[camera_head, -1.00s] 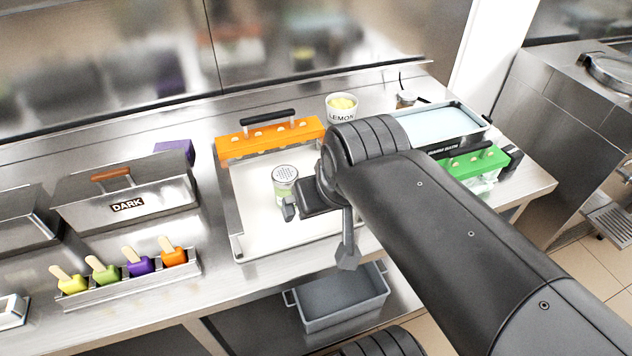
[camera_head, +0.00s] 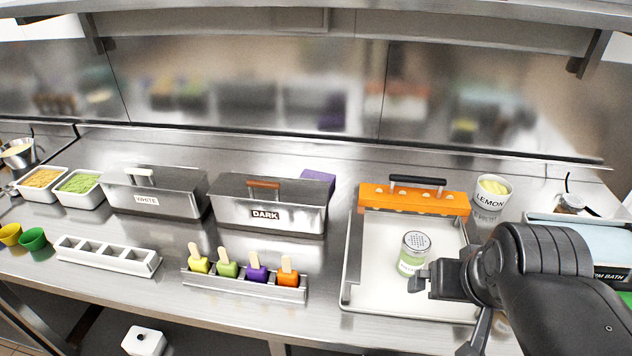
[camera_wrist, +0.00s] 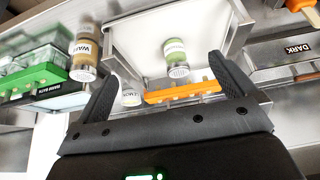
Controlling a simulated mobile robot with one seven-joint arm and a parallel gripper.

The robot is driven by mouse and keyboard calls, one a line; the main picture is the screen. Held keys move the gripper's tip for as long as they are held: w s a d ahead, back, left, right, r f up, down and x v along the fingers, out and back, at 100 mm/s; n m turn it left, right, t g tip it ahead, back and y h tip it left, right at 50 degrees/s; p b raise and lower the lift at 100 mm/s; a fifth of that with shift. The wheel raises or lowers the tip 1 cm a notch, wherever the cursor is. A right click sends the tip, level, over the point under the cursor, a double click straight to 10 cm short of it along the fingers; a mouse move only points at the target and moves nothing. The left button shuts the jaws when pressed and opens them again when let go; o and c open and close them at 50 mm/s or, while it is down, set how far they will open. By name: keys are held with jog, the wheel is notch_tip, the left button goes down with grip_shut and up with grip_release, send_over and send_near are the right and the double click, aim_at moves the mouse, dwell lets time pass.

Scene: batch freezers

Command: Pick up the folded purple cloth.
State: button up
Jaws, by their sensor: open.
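A purple block-like thing (camera_head: 318,178), apparently the folded purple cloth, lies at the back of the counter. It is partly hidden behind the metal box labelled DARK (camera_head: 268,206). My gripper (camera_head: 417,283) is far to its right and nearer the front, over the white-floored tray (camera_head: 385,302) and close to a shaker with a green label. In the wrist view my gripper (camera_wrist: 168,82) has its two fingers wide apart with nothing held between them. The cloth cannot be made out in the wrist view.
The shaker (camera_head: 414,252) stands in the tray, with an orange mould (camera_head: 414,199) at its back. A LEMON tub (camera_head: 490,198) is right of it. A rack of popsicles (camera_head: 246,282) stands before the DARK box. A WHITE box (camera_head: 152,193) is further left.

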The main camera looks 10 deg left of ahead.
dwell(0.3)
jog(key=shift+c, duration=1.4)
jog(key=w+a+r+m+g+y, duration=0.1)
jog(key=w+a+r+m, duration=0.15)
jog(key=w, duration=0.35)
jog(key=w+a+r+m, duration=0.2)
jog(key=w+r+m, duration=0.15)
jog(key=w, duration=0.35)
jog(key=m+g+y, duration=0.4)
jog(key=m, duration=1)
send_over(317, 177)
jog(key=d, duration=0.4)
notch_tip(317, 177, down, 12)
jog(key=shift+h, duration=0.3)
jog(key=x, duration=1)
jog(key=shift+s+f, duration=0.2)
jog(key=shift+f, duration=0.2)
jog(key=c, duration=1.1)
